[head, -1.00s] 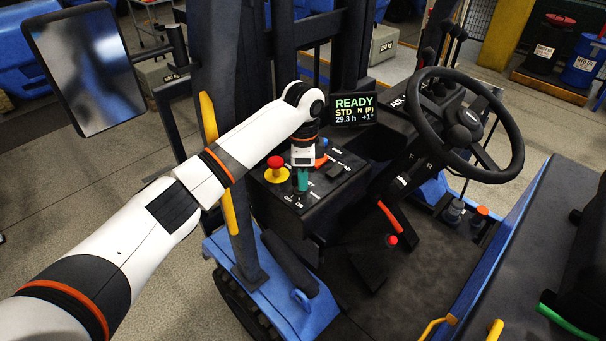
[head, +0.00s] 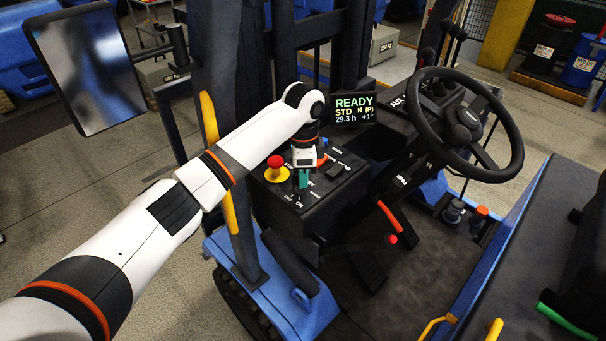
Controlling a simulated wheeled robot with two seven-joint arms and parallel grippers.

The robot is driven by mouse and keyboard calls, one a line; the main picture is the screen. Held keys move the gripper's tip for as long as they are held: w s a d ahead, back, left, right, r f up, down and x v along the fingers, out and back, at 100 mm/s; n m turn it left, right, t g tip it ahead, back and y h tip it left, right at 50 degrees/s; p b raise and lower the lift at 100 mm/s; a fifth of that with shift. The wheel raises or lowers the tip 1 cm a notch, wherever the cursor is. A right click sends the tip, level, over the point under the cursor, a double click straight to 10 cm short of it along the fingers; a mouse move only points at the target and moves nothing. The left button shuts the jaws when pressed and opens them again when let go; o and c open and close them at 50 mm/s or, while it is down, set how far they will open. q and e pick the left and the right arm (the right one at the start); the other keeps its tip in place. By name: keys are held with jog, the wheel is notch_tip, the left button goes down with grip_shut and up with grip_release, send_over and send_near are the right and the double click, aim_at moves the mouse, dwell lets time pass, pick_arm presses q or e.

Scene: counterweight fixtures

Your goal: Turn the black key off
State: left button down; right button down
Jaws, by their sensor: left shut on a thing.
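My left arm reaches in from the left over a black control panel (head: 322,190) on the forklift. My left gripper (head: 303,180) points down at the panel and is shut on the key, beside the red and yellow stop button (head: 276,168). The black key itself is hidden or too small to make out; teal finger parts show at the grip. White lettering, including ON, is on the panel in front of the gripper. The display (head: 354,109) reads READY, STD N (P), 29.3 h. My right gripper is not in view.
The steering wheel (head: 468,124) and its column stand right of the panel. A dark pillar with a yellow grab handle (head: 217,165) stands close beside my left forearm. A mirror (head: 88,67) is at the upper left. The cab floor is open.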

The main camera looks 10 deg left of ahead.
pick_arm(q)
jog(key=n, duration=0.3)
jog(key=shift+w+r+n, duration=0.1)
jog(key=shift+w+n, duration=0.05)
jog(key=shift+n, duration=0.25)
jog(key=shift+w+a+n, duration=0.1)
jog(key=shift+n, duration=1)
jog(key=shift+w+a+n, duration=0.1)
jog(key=shift+n, duration=1)
jog(key=c, duration=1.4)
grip_release()
jog(key=shift+c, duration=0.2)
jog(key=shift+r, duration=0.1)
jog(key=shift+r+b, duration=0.3)
jog(key=shift+b, duration=0.05)
notch_tip(320, 180, up, 3)
jog(key=shift+r+b, duration=0.1)
jog(key=shift+b, duration=0.55)
notch_tip(320, 180, up, 8)
jog(key=p, duration=0.1)
